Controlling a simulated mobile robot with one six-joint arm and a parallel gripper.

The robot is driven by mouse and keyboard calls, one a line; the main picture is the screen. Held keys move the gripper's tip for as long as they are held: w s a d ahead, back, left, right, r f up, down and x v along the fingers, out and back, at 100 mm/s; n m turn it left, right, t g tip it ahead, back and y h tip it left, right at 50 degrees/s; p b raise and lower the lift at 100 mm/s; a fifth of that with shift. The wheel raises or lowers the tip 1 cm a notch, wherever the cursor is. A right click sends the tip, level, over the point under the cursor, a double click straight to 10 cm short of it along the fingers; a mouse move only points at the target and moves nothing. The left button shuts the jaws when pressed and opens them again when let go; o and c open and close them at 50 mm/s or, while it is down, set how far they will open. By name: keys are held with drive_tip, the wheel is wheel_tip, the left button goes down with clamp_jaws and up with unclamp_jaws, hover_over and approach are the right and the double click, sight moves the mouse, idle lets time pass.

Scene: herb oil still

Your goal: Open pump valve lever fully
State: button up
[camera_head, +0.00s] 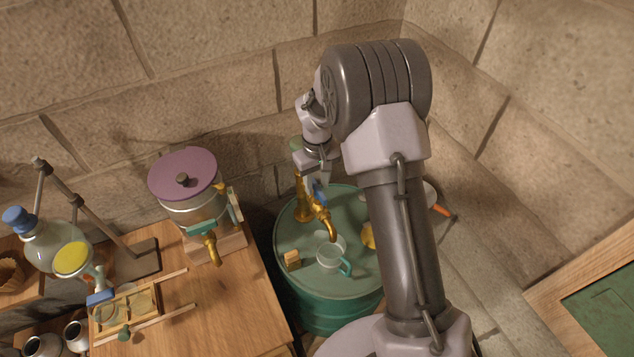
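The brass pump tap (303,204) rises from the top of the green drum (290,243), its spout pointing down to the right. A small blue lever (320,196) sits on the tap, partly hidden by my gripper; its exact angle is hard to read. My gripper (318,179) points down right above the tap, its fingertips close to the blue lever. The fingers are small and partly hidden, so I cannot tell whether they touch the lever or how far apart they are.
Left is a wooden table (236,310) with a purple-lidded vessel (184,175) and a round flask (45,240). Stone walls close off the back.

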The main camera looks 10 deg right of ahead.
sight(317, 186)
wheel_tip(317, 186, up, 17)
drive_tip(key=p, duration=0.2)
drive_tip(key=shift+r+p, duration=0.2)
drive_tip(key=shift+p, duration=0.1)
